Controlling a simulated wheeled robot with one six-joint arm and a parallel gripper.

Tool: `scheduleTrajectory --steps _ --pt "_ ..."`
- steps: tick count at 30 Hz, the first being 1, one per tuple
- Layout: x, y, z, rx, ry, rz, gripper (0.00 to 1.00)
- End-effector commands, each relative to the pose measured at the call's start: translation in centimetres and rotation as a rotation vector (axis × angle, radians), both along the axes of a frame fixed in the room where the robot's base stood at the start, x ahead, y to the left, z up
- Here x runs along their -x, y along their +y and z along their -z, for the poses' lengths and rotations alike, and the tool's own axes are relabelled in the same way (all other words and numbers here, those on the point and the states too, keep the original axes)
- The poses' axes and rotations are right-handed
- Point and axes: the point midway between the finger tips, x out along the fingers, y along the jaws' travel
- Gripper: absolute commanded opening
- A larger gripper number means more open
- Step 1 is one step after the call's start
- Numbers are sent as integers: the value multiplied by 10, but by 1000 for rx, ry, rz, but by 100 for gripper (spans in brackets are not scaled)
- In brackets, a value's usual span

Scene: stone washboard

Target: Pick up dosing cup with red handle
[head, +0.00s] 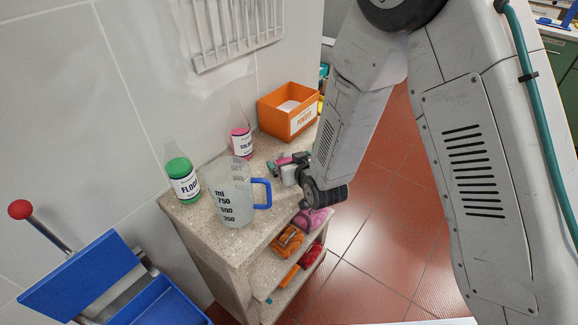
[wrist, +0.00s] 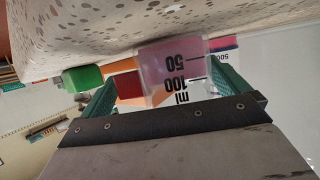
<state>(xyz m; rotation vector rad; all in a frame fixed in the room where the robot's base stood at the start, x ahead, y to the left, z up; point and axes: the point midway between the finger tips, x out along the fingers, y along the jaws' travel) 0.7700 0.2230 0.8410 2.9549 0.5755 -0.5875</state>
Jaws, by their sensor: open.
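The dosing cup (wrist: 172,66) is a small clear cup with black marks reading 50, 100 and ml. In the wrist view, which is upside down, it stands on the speckled stone top between my two green fingers. Its red handle (wrist: 128,86) points left, towards the left finger. My gripper (wrist: 166,78) is open around the cup, with a gap on the handle side; contact on the right side cannot be told. In the head view my gripper (head: 288,171) is low over the stone top's right side, and the cup is hard to make out there.
A clear jug with a blue handle (head: 233,193), a green-capped bottle (head: 182,181), a pink-capped bottle (head: 241,143) and an orange box (head: 288,108) share the stone top (head: 258,232). A bright green block (wrist: 83,78) is outside my left finger. A blue bin (head: 160,304) stands lower left.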

Motion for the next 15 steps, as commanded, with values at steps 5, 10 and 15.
scheduleTrajectory --steps 5,10,15 --pt "0 0 0 0 0 0 67" --pt "0 0 0 0 0 0 62" --pt "0 0 -1 0 0 0 62"
